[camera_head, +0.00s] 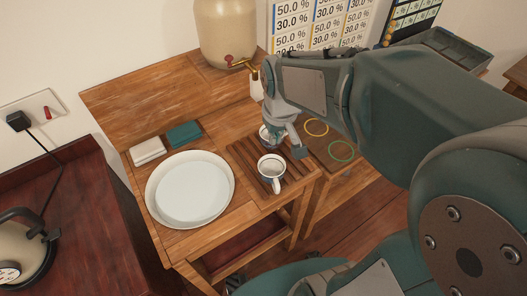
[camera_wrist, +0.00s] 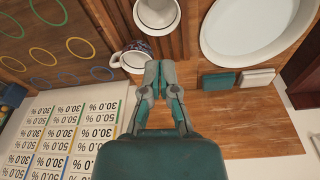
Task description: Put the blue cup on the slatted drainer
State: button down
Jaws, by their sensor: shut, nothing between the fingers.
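The slatted drainer (camera_head: 243,158) is a dark wooden rack on the table, right of the round white dish. A white cup with a dark blue outer band (camera_head: 271,170) stands upright on it, handle toward the front; in the wrist view this cup (camera_wrist: 156,14) is at the top. A second cup (camera_head: 266,137), partly hidden by my gripper, is at the drainer's far end; the wrist view shows its blue-patterned side (camera_wrist: 133,58). I cannot tell how fully the slats support it. My gripper (camera_wrist: 160,66) is shut and empty, close beside this second cup.
The round white dish (camera_head: 162,208) fills the table's left front. White and teal blocks (camera_head: 184,134) lie behind it. A large beige dispenser with a tap (camera_head: 225,32) stands at the back. Coloured rings (camera_head: 341,151) mark a brown board right of the drainer.

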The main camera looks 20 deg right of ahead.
jog(key=n+g, duration=0.1)
jog(key=g, duration=0.1)
send_over(263, 159)
jog(key=s, duration=0.1)
notch_tip(263, 159, down, 7)
jog(key=f, duration=1)
jog(key=shift+s+d+f, duration=0.15)
jog(key=shift+d, duration=0.25)
jog(key=shift+w+a, duration=0.15)
jog(key=shift+w, duration=0.5)
jog(key=shift+w+a, duration=0.15)
jog(key=shift+w, duration=0.45)
notch_tip(263, 159, up, 10)
